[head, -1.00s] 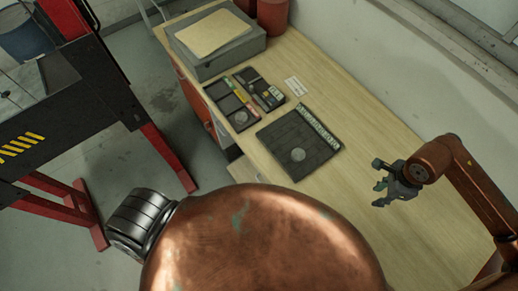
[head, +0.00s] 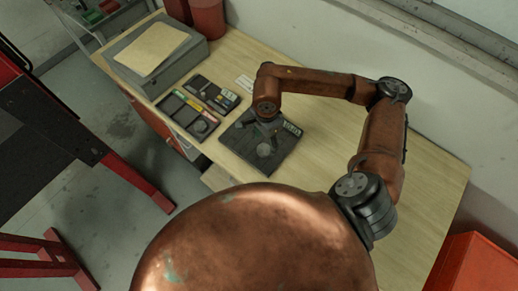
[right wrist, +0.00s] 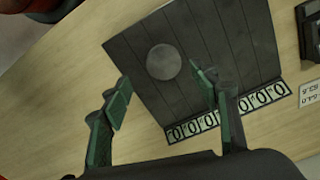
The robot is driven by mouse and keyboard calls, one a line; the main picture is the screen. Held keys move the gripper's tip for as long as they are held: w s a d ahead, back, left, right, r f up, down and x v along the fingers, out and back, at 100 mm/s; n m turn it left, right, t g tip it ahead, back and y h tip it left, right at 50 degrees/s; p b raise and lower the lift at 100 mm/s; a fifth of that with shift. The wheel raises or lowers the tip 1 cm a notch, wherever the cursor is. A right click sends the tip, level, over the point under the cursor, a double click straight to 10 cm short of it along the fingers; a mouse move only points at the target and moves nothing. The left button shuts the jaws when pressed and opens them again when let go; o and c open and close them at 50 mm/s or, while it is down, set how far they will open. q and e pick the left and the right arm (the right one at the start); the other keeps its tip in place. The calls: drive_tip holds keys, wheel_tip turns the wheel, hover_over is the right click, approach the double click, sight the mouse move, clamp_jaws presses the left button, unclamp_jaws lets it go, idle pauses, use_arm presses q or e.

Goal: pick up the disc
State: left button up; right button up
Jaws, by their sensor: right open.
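The disc (right wrist: 164,62) is a small round grey piece lying flat on a dark grooved board (right wrist: 205,30) with a strip of printed zeros along one edge. In the head view the disc (head: 264,149) shows near the middle of the board (head: 278,155). My right gripper (right wrist: 160,95) is open and empty, its two green-padded fingers apart. In the right wrist view the disc appears between and just beyond the fingertips, not touched. In the head view my right gripper (head: 268,127) is over the board, partly hidden by its arm. My left gripper is out of view.
On the wooden table (head: 430,180), dark trays with small parts (head: 200,105) lie left of the board. A grey box (head: 160,55) with a tan sheet and red canisters (head: 207,15) stand farther back. A wall runs along the far side. The table's right part is clear.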

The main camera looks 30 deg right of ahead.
sight(264, 149)
drive_tip(key=shift+f, duration=0.45)
drive_tip(key=f, duration=0.1)
drive_tip(key=f+p, duration=0.1)
drive_tip(key=f, duration=0.2)
drive_tip(key=shift+w+f+p, duration=0.15)
drive_tip(key=shift+w+p, duration=0.15)
drive_tip(key=shift+d+f, duration=0.1)
drive_tip(key=shift+f, duration=0.2)
drive_tip(key=c, duration=1.5)
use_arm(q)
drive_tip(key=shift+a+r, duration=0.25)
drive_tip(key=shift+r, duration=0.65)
use_arm(e)
drive_tip(key=shift+c, duration=0.3)
drive_tip(key=shift+r, duration=0.1)
